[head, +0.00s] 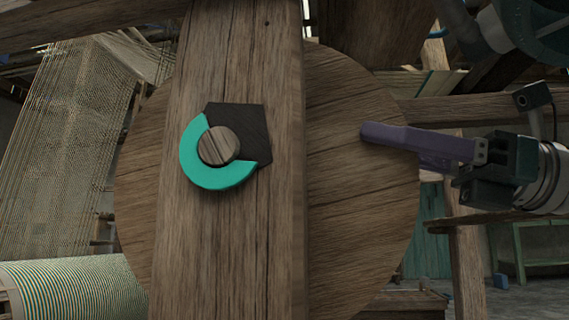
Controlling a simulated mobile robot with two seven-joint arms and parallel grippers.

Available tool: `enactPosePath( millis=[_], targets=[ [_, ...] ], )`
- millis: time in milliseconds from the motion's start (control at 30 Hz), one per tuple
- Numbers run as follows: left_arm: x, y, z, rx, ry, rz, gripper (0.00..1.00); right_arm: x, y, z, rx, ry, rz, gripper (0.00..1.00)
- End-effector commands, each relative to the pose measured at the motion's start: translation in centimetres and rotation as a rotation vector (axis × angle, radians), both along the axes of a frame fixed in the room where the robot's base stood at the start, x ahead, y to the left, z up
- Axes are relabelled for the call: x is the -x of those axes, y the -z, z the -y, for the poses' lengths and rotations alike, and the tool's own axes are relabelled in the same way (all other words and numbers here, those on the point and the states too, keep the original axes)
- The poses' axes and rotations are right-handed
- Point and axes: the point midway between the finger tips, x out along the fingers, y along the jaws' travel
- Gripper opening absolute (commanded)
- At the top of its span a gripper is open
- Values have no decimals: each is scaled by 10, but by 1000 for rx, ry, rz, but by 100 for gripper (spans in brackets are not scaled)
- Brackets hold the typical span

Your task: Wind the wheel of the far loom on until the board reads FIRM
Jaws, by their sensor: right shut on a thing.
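The large round wooden wheel (350,220) stands behind a thick upright wooden post (230,260). The post hides the wheel's middle. On the post are a round wooden hub end (219,146), a teal arc (207,179) around its left and lower sides, and a dark angular plate (250,130) behind it. My right gripper (364,132) comes in from the right. Its long purple finger lies over the wheel's right face, inside the rim, and it is shut on the wheel. The other finger is hidden. My left gripper is not in view. I see no board with readable words.
Striped cloth (70,285) is wound on a roll at lower left, with pale threads (65,120) rising above it. Wooden beams cross at upper left and behind my right gripper. A green frame (535,245) stands on the floor at far right.

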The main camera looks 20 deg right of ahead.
Motion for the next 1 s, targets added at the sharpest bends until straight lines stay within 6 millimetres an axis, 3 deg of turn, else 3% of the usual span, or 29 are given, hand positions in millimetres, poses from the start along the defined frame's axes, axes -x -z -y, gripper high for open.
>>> enactPosePath(
  millis=[33,67,300,667,867,1000],
  targets=[
    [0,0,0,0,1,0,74,0,1,0,1,0,-1,0],
    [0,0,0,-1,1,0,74,0,1,0,0,0,0,47],
    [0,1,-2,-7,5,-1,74,0,0,0,-1,0,1,74],
    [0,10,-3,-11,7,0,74,2,5,5,-1,3,1,74],
    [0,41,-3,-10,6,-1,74,14,17,23,0,2,0,74],
    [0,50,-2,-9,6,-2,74,25,20,42,-3,3,0,74]
  ],
)
